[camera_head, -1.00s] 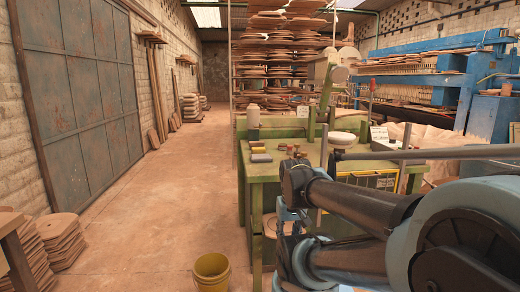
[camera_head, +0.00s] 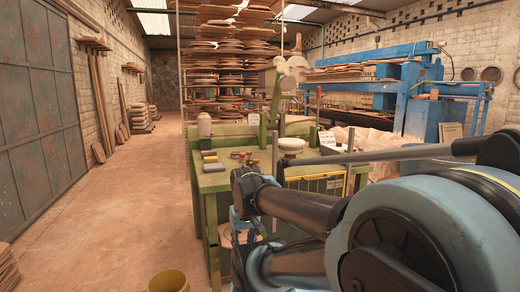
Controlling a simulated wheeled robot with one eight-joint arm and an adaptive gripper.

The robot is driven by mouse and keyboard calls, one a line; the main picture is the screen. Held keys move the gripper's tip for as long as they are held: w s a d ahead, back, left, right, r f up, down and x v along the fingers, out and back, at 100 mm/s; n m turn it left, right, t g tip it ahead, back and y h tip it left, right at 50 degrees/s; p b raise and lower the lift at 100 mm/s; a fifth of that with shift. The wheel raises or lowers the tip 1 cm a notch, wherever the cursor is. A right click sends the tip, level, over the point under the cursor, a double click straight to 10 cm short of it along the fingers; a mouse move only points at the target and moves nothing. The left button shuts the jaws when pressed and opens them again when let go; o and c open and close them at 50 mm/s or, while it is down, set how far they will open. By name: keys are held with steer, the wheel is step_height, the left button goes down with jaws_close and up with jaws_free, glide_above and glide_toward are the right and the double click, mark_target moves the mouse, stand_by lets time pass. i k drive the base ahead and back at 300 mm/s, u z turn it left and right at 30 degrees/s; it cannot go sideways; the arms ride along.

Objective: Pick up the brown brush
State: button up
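I cannot clearly make out a brown brush. Several small brown items (camera_head: 241,155) lie on the green table (camera_head: 208,183), too small to identify. Two small blocks, yellowish and dark (camera_head: 212,163), lie left of them. My arm reaches in from the lower right, in front of the table, and hides part of its front and right side. My gripper's fingertips cannot be made out, and nothing is seen held.
An olive bucket (camera_head: 169,282) stands on the floor at the bottom edge. A white round item (camera_head: 291,145) and a pale bottle (camera_head: 204,126) are on or behind the table. The blue press (camera_head: 420,85) is at the back right. The floor on the left is open.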

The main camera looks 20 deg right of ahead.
mark_target(212, 153)
steer(key=k, duration=0.55)
steer(key=u, duration=0.15)
steer(key=i, duration=1.5)
steer(key=z, duration=0.55)
